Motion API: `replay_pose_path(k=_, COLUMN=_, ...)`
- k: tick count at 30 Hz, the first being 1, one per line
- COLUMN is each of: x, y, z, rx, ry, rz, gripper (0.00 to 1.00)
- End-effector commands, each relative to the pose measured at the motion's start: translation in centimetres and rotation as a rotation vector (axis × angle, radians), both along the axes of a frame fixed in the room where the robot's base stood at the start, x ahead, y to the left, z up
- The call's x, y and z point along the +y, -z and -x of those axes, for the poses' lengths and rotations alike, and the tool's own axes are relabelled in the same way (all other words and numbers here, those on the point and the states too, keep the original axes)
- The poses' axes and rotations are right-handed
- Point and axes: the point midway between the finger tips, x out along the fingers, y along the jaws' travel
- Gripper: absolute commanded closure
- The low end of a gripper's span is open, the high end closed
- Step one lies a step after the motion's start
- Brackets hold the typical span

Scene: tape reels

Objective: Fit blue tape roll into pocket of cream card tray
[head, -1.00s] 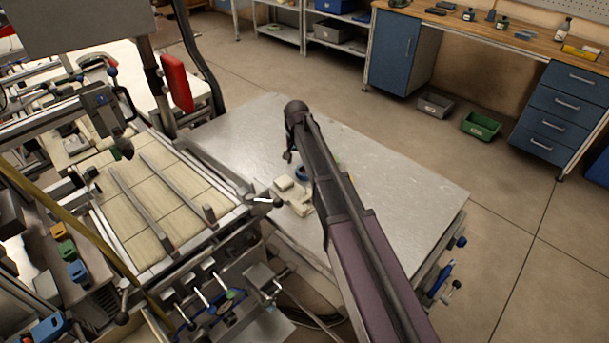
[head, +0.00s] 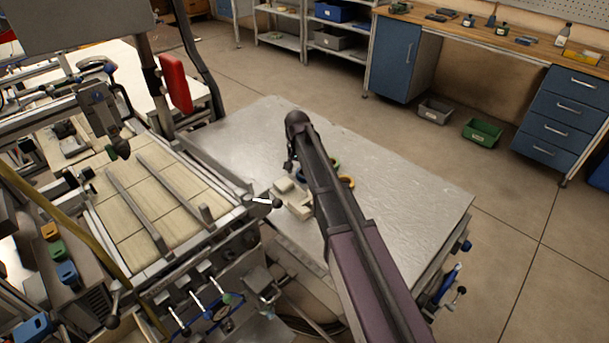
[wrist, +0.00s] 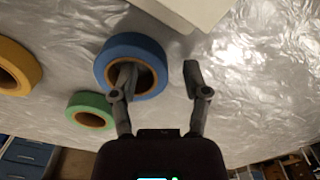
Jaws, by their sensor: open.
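The blue tape roll (wrist: 105,66) lies flat on the metal table in the wrist view. My gripper (wrist: 160,72) is open around the roll's right wall. Its left fingertip is over or in the roll's hole, and its right fingertip is outside the roll, to the right; how deep they reach is unclear. The cream card tray (wrist: 190,10) is cut off at the top of the wrist view. In the head view the tray (head: 298,208) is on the table beside my arm, its pocket not clear. My gripper (head: 290,166) is small there, and the blue roll is mostly hidden.
A green tape roll (wrist: 78,104) lies close to the blue one, with a yellow roll (wrist: 33,67) farther left. A machine with a slatted bed (head: 150,200) borders the table (head: 400,190) on the left. The table's right part is clear.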

Motion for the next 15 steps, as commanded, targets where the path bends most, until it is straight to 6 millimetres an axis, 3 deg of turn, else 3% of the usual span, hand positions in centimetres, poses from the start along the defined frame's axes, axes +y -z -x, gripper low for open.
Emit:
replay_pose_path(k=4, x=-0.03, y=0.0, z=0.0, rx=0.0, ry=0.0, rz=0.0, gripper=0.4)
replay_pose_path(k=10, x=-0.04, y=0.0, z=-0.01, rx=0.0, ry=0.001, rz=0.0, gripper=0.99)
replay_pose_path(k=15, x=-0.07, y=0.0, z=-0.01, rx=0.0, ry=0.001, rz=0.0, gripper=1.0)
